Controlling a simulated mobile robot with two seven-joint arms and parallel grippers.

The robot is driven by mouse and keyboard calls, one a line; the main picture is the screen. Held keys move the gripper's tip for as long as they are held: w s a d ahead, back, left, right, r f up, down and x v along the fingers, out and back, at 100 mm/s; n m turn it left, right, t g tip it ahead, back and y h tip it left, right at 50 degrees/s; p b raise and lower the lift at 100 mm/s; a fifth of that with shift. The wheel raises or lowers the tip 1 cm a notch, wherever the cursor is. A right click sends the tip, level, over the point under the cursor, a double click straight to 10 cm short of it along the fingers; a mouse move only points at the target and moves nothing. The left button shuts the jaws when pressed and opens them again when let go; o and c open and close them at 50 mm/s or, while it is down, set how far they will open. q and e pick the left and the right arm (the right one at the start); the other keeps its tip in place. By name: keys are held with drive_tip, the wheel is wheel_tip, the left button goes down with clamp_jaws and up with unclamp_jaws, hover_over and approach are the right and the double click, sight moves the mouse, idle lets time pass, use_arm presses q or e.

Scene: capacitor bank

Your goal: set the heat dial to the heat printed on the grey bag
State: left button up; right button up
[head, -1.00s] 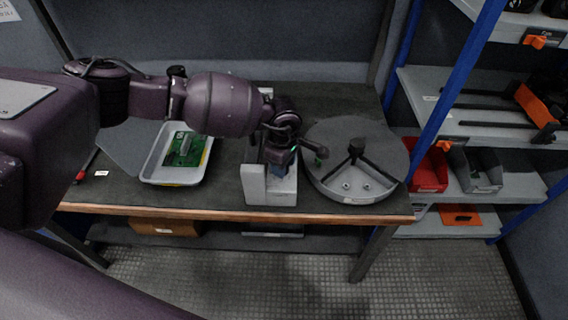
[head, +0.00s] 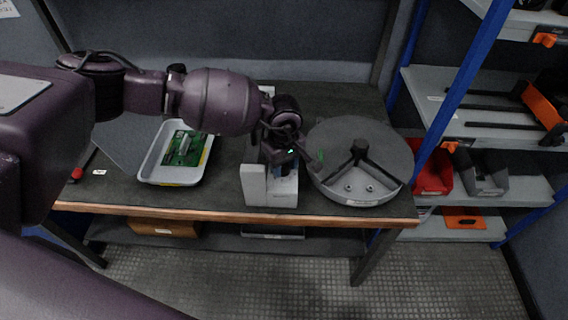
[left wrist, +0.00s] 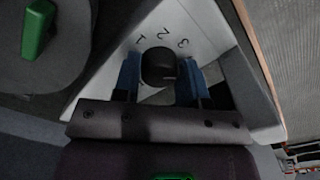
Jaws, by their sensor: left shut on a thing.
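The heat dial is a round black knob (left wrist: 159,67) on a light grey sloped face with the numbers 1, 2 and 3 printed around it, seen in the left wrist view. The dial's light grey housing (head: 270,192) stands near the table's front edge in the head view. My left gripper (left wrist: 160,78) has its blue fingers on both sides of the knob and is shut on it. In the head view the left gripper (head: 281,167) hides the knob. The knob's pointer is not clear. I cannot make out the grey bag or its print. My right gripper is not in view.
A white tray (head: 146,177) with a green circuit board (head: 184,148) lies left of the housing. A round grey turntable (head: 390,150) stands close on the right. A flat grey sheet (head: 125,142) lies left of the tray. Shelves with bins (head: 432,178) stand at the right.

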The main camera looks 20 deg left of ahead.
sight(284, 166)
use_arm(q)
drive_tip(key=shift+r, duration=0.1)
drive_tip(key=o, duration=0.9)
drive_tip(key=shift+o, duration=0.2)
wheel_tip(284, 166, up, 11)
drive_tip(key=p, duration=0.1)
